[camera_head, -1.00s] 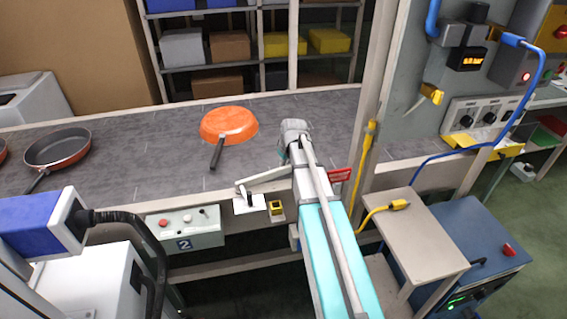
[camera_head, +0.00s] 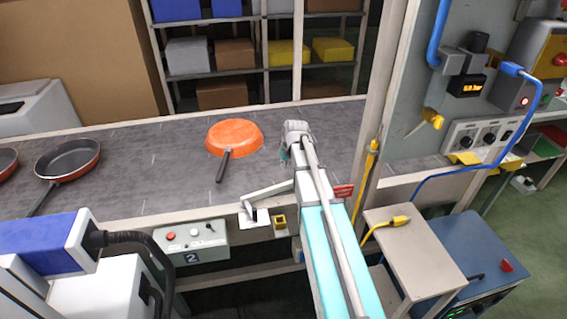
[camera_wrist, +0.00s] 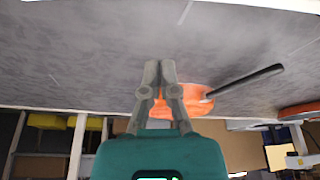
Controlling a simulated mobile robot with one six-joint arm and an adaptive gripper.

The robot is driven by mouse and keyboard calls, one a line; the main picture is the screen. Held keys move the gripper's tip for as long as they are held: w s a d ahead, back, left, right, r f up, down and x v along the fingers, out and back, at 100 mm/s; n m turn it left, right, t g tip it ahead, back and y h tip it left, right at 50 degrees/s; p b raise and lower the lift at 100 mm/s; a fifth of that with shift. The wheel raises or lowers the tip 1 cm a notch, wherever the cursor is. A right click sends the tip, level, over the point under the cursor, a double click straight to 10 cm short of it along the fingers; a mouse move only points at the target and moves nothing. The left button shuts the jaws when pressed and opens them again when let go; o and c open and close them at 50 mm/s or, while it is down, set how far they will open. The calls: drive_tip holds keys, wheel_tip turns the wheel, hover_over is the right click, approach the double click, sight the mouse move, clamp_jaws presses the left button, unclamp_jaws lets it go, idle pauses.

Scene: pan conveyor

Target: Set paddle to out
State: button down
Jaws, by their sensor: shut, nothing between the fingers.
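A pale grey bar (camera_head: 272,194), which looks like the paddle, runs along the near edge of the conveyor. Its left end meets a white plate with a small dark knob (camera_head: 251,208). Its right end passes behind my arm, so its full reach is hidden. My gripper (camera_wrist: 160,66) is shut and empty in the wrist view, its fingertips over the grey belt with the orange pan behind them. In the head view my arm hides most of the gripper, above the belt right of the pan. I see no contact with the bar.
An orange pan (camera_head: 235,136) lies on the grey belt (camera_head: 140,180), handle towards me. A dark pan with a red side (camera_head: 68,158) is further left. A control box marked 2 (camera_head: 189,242) hangs below the edge. A post (camera_head: 379,120) and grey cabinet (camera_head: 420,90) stand right.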

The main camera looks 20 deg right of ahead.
drive_tip(key=shift+p+v, duration=1.6)
drive_tip(key=shift+v, duration=0.4)
drive_tip(key=shift+a, duration=0.1)
drive_tip(key=c, duration=1.1)
unclamp_jaws()
drive_tip(key=shift+s+a, duration=0.1)
drive_tip(key=shift+s, duration=0.05)
drive_tip(key=o, duration=0.5)
drive_tip(key=shift+g, duration=0.7)
drive_tip(key=s+a, duration=0.6)
drive_tip(key=shift+s+f, duration=0.3)
drive_tip(key=shift+s, duration=0.1)
drive_tip(key=s+a, duration=0.3)
drive_tip(key=s, duration=0.1)
drive_tip(key=s+a+m+g, duration=0.1)
drive_tip(key=s+a, duration=0.1)
drive_tip(key=s, duration=0.3)
drive_tip(key=s+a+m+g, duration=0.1)
drive_tip(key=s+a, duration=0.2)
drive_tip(key=s, duration=0.2)
drive_tip(key=shift+s+a+f+h, duration=0.1)
drive_tip(key=shift+a+f+h, duration=0.1)
drive_tip(key=shift+a+h, duration=0.15)
drive_tip(key=shift+s, duration=0.15)
